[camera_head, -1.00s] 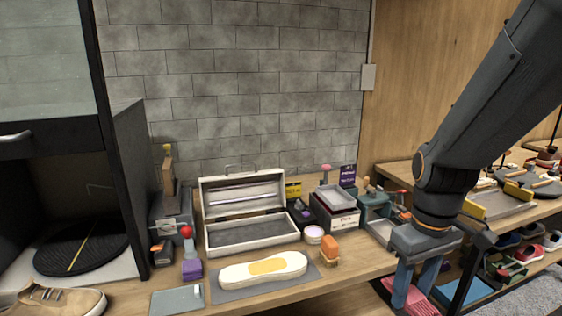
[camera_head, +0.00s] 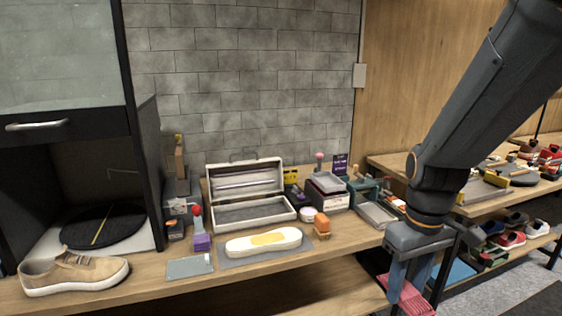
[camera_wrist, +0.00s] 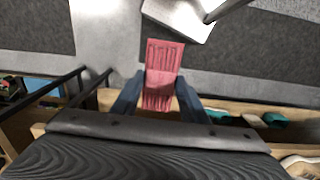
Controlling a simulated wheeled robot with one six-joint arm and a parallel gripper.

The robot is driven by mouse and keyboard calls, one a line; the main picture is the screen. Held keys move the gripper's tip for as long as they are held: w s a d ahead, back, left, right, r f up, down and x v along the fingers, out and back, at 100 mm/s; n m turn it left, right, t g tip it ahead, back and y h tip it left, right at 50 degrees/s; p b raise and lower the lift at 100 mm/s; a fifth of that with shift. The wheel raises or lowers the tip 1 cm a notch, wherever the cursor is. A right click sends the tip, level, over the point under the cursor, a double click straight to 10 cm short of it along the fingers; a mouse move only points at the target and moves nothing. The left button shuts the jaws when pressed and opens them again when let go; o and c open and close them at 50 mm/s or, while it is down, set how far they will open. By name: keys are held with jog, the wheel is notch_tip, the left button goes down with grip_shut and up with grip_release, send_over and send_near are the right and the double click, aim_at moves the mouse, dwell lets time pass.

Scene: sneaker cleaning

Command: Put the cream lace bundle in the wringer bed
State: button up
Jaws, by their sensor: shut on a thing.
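My gripper (camera_head: 410,275) points down at the right of the head view, in front of the bench edge. It is shut on a red-pink ribbed pad or bundle (camera_head: 410,297). In the wrist view the ribbed thing (camera_wrist: 163,72) sits between the two dark blue fingers (camera_wrist: 158,97) and sticks out beyond them. Its colour is not cream. I cannot pick out a cream lace bundle for sure. A device with a shallow grey tray (camera_head: 377,215) stands on the bench, left of my gripper; I cannot tell whether it is the wringer bed.
An open white case (camera_head: 250,213), a cream sole on a grey mat (camera_head: 225,261), an orange-topped brush (camera_head: 322,225) and a purple-based bottle (camera_head: 201,242) stand on the bench. A tan sneaker (camera_head: 75,270) is at left. A side bench with shoes below (camera_head: 510,240) is at right.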

jog(key=w+a+f+m, duration=0.2)
jog(key=w+a+f, duration=0.1)
jog(key=w+f, duration=0.55)
jog(key=w+a+f+m, duration=0.1)
jog(key=w+a+f, duration=0.2)
jog(key=w+f, duration=0.5)
jog(key=s+f, duration=0.4)
jog(key=f, duration=0.2)
jog(key=shift+s+d, duration=0.2)
